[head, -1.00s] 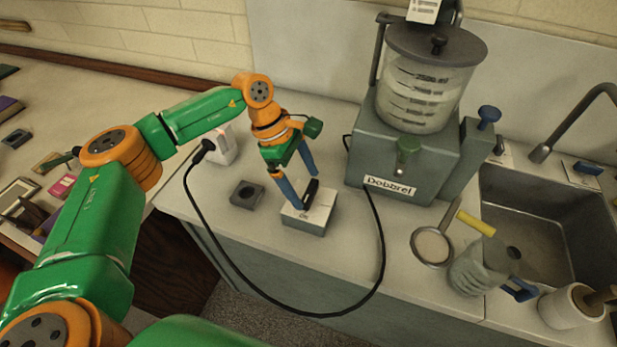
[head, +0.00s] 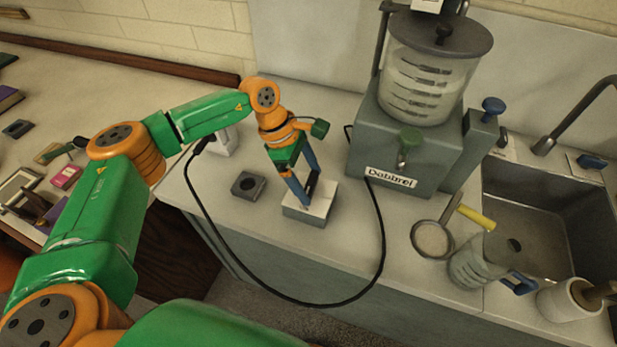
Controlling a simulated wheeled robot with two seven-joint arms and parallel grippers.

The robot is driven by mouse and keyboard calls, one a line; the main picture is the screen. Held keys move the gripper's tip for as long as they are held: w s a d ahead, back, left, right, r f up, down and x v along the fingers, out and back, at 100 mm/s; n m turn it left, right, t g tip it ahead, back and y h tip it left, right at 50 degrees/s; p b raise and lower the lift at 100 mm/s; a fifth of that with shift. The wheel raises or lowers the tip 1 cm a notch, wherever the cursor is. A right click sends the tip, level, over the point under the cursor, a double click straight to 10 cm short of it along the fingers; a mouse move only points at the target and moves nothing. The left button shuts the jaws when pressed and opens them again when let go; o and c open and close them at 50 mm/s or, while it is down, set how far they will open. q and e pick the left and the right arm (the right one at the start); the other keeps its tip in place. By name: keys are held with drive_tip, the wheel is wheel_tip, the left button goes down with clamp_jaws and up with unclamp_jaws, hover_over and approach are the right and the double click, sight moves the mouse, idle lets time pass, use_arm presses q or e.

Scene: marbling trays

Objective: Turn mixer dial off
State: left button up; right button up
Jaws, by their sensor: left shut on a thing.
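The mixer dial (head: 313,185) is a black knob on top of a small pale box (head: 305,217) on the counter. My left gripper (head: 311,190) reaches down from above with its blue fingers on either side of the dial and is shut on it. The fingers hide part of the dial and of the box top. I cannot read a marking on the box now. The grey mixer (head: 405,165) with its clear, graduated vessel (head: 422,85) stands behind and to the right. My right gripper is out of view.
A black cable (head: 225,262) loops over the counter's front edge near the box. A small dark square block (head: 249,185) lies left of the box. A round strainer (head: 432,239), a clear jug (head: 470,266) and the sink (head: 545,235) are to the right.

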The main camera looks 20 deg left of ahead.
use_arm(q)
drive_tip(key=n+t+b, duration=0.1)
drive_tip(key=n, duration=0.2)
drive_tip(key=n+t+b, duration=0.1)
drive_tip(key=n+b, duration=0.1)
drive_tip(key=n, duration=0.1)
drive_tip(key=shift+s+f, duration=0.1)
drive_tip(key=shift+f, duration=0.05)
drive_tip(key=n+t+y+b, duration=0.1)
drive_tip(key=n+b, duration=0.2)
drive_tip(key=b, duration=0.1)
drive_tip(key=n+t+y+b, duration=0.1)
drive_tip(key=n+b, duration=0.2)
drive_tip(key=n, duration=0.1)
drive_tip(key=shift+s+d+y+b, duration=0.1)
drive_tip(key=shift+d+y+b, duration=0.1)
drive_tip(key=shift+y+b, duration=0.15)
drive_tip(key=shift+d+r+n+y+b, duration=0.15)
drive_tip(key=shift+n+y+b, duration=0.6)
drive_tip(key=shift+n+b, duration=1.1)
drive_tip(key=shift+r+n, duration=0.1)
drive_tip(key=shift+n, duration=0.25)
drive_tip(key=o, duration=1.1)
drive_tip(key=shift+c, duration=0.2)
drive_tip(key=shift+s+v, duration=0.2)
drive_tip(key=shift+v, duration=3.4)
